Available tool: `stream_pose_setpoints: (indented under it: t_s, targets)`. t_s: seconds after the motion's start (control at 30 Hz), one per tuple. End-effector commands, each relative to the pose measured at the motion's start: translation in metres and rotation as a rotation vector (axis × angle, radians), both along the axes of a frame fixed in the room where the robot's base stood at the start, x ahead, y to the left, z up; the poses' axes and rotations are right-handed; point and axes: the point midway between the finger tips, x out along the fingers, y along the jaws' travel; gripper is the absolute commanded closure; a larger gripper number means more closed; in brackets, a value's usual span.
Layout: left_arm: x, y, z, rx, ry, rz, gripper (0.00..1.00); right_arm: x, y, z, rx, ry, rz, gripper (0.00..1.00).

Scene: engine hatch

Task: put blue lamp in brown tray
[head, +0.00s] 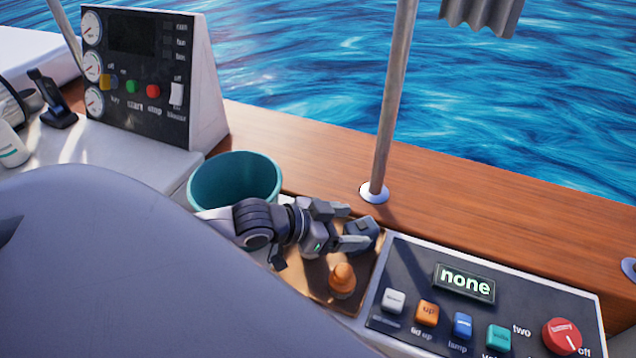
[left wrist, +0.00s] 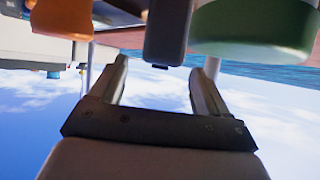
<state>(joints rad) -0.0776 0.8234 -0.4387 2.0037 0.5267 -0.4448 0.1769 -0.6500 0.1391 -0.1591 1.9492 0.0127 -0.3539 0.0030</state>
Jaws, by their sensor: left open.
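A dark blue-grey block-like thing, probably the blue lamp (head: 364,231), is at the back right corner of the brown tray (head: 316,284). I cannot tell whether it rests on the tray. My left gripper (head: 357,226) is over the tray, jaws apart, fingertips close to the lamp. In the left wrist view, which is upside down, the dark lamp (left wrist: 168,30) shows between and beyond the open fingers (left wrist: 163,75), with a gap on each side. An orange knobbed thing (head: 343,280) stands in the tray. My right gripper is not seen.
A teal bucket (head: 235,180) stands left of the gripper. A panel of coloured buttons (head: 480,310) borders the tray on the right. A metal pole (head: 393,100) rises from the wooden ledge (head: 320,155) behind. A gauge console (head: 150,75) stands at the back left.

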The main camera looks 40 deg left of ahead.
Motion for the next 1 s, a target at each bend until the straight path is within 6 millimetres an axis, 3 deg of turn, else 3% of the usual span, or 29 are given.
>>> stream_pose_setpoints:
  t_s: [0.2, 0.5, 1.0]
  targets:
    - [-0.027, 0.015, 0.015, 0.002, 0.003, 0.0, 0.24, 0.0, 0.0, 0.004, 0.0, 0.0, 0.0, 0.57]
    - [-0.052, 0.031, 0.032, 0.002, 0.003, 0.001, 0.24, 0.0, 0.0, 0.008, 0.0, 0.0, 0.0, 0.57]
    - [-0.062, 0.037, 0.04, -0.001, -0.001, 0.0, 0.24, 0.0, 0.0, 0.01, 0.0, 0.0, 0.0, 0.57]
